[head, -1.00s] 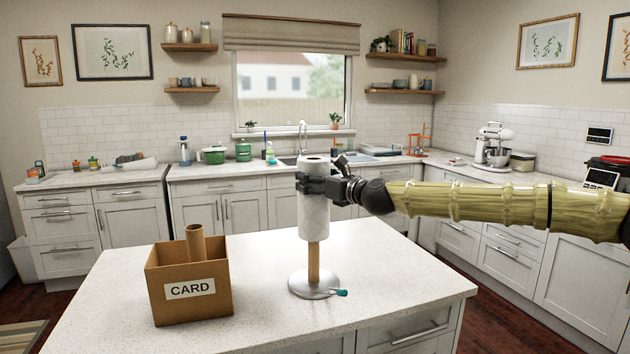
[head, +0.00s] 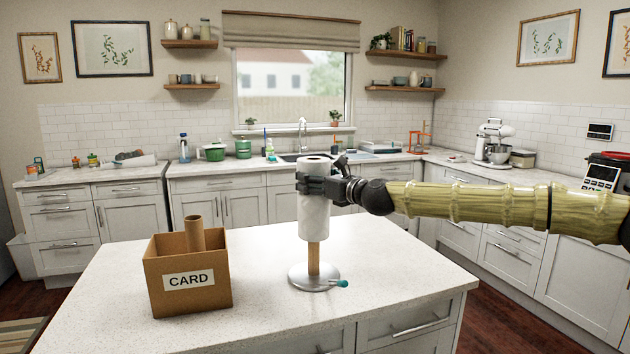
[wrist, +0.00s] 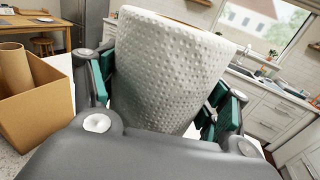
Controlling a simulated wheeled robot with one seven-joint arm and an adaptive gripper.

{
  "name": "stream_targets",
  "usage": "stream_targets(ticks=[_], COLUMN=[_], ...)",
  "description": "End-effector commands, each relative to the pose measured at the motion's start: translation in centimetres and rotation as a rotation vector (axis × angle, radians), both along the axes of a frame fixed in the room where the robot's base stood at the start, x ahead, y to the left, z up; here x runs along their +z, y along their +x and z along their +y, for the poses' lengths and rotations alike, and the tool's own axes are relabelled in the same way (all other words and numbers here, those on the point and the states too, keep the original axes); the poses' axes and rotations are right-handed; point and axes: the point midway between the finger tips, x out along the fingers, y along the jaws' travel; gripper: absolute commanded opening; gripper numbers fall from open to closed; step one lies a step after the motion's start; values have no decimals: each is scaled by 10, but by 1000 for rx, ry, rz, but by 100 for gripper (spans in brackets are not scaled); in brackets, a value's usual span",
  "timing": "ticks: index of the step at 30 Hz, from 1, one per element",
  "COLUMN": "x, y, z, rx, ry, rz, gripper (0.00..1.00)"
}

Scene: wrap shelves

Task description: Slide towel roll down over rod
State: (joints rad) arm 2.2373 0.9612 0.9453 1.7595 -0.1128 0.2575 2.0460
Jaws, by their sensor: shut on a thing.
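The white towel roll (head: 313,214) is upright in the head view, with the wooden rod (head: 314,260) showing below its lower end. The rod stands on a round metal base (head: 312,277) on the island counter. The roll appears to be around the rod's upper part, with its lower end clear of the base. My gripper (head: 318,185) is shut on the upper part of the roll, from the right. In the wrist view the roll (wrist: 170,70) sits between the two green-padded fingers. The rod's top is hidden inside the roll.
A cardboard box (head: 187,283) marked CARD, with a brown tube (head: 193,233) in it, stands left of the base. A small teal-ended item (head: 339,283) lies at the base's right edge. The island counter (head: 400,270) is clear to the right.

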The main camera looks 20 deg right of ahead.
Motion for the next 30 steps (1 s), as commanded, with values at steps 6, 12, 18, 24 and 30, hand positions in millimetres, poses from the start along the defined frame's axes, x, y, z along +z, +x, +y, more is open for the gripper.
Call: stream_targets(ticks=[6,12,18,24,30], x=[-2,-2,-2,-3,-2], y=[0,0,0,0,-6], z=[0,0,0,0,-4], rx=[0,0,0,0,-1], ry=[0,0,-1,0,0], rz=[-1,-1,0,0,-1], gripper=[35,86,100,100,100])
